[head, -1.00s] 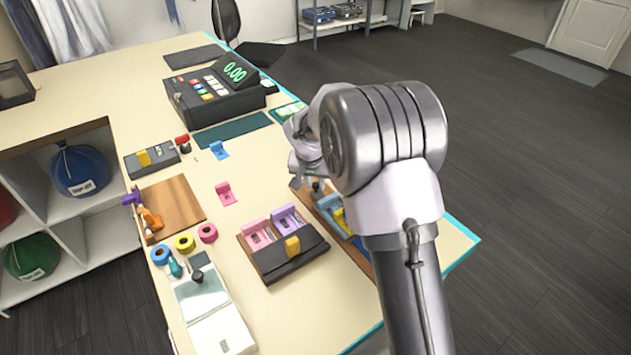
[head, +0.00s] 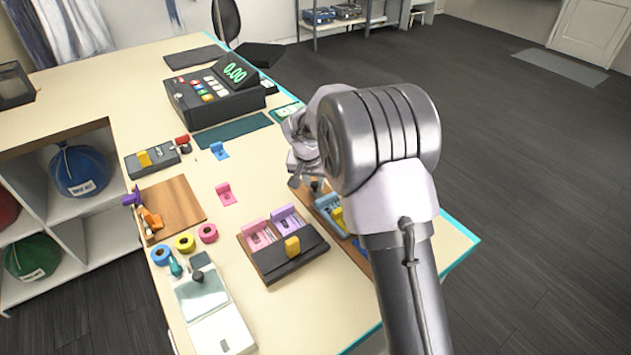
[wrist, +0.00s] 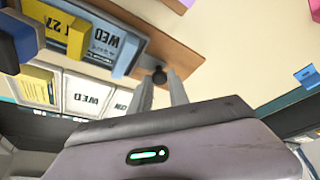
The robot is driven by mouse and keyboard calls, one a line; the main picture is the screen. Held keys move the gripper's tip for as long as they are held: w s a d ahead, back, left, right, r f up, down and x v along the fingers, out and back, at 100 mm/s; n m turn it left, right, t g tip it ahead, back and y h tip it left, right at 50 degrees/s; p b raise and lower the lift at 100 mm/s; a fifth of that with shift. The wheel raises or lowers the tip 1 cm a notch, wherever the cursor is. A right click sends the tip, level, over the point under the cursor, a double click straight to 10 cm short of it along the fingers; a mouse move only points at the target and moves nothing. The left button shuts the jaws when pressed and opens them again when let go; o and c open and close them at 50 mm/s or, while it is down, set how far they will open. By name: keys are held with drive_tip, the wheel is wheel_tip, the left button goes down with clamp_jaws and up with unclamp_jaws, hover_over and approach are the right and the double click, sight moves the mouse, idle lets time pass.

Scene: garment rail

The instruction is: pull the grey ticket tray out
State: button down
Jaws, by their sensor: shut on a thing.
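My gripper (head: 308,180) is over the far end of a wooden-edged holder (head: 303,193) on the counter, partly hidden by my arm. In the wrist view its fingers (wrist: 160,84) are closed around a small black knob (wrist: 158,76) at the wooden edge (wrist: 180,58). I cannot tell which part is the grey ticket tray; my arm hides much of the holder.
A cash register (head: 212,98) is farther back. The counter's right edge (head: 455,240) is close to my arm.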

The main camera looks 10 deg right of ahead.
drive_tip(key=w, duration=0.2)
drive_tip(key=w+a+p, duration=0.1)
drive_tip(key=w, duration=0.1)
drive_tip(key=w+a+p, duration=0.1)
drive_tip(key=w, duration=0.1)
drive_tip(key=shift+w+a+r, duration=0.1)
drive_tip(key=shift+a+r, duration=0.05)
drive_tip(key=shift+a, duration=0.1)
drive_tip(key=c, duration=1.3)
unclamp_jaws()
drive_tip(key=shift+w, duration=0.15)
drive_tip(key=p+v, duration=0.2)
drive_tip(key=v, duration=0.6)
drive_tip(key=p+v, duration=0.2)
drive_tip(key=v, duration=0.7)
drive_tip(key=shift+s, duration=0.3)
drive_tip(key=shift+r, duration=0.1)
